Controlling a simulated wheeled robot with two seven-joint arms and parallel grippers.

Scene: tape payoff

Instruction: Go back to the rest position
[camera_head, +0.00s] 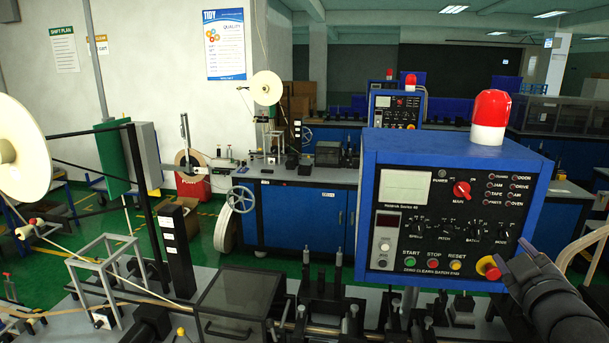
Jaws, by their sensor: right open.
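My right gripper (508,271) comes in from the lower right, dark and seen from behind. Its front end is beside the red and yellow knob (488,267) at the lower right corner of the blue control box (455,176). It is open, and I see nothing held in it. I cannot tell whether it touches the knob or only overlaps it in the view. My left gripper is not in view.
The control box carries a red and white beacon (491,117). Below stands a machine bench with rods, black blocks and a dark clear-lidded box (236,303). A white tape reel (18,150) is at the left. Green floor (195,255) shows behind.

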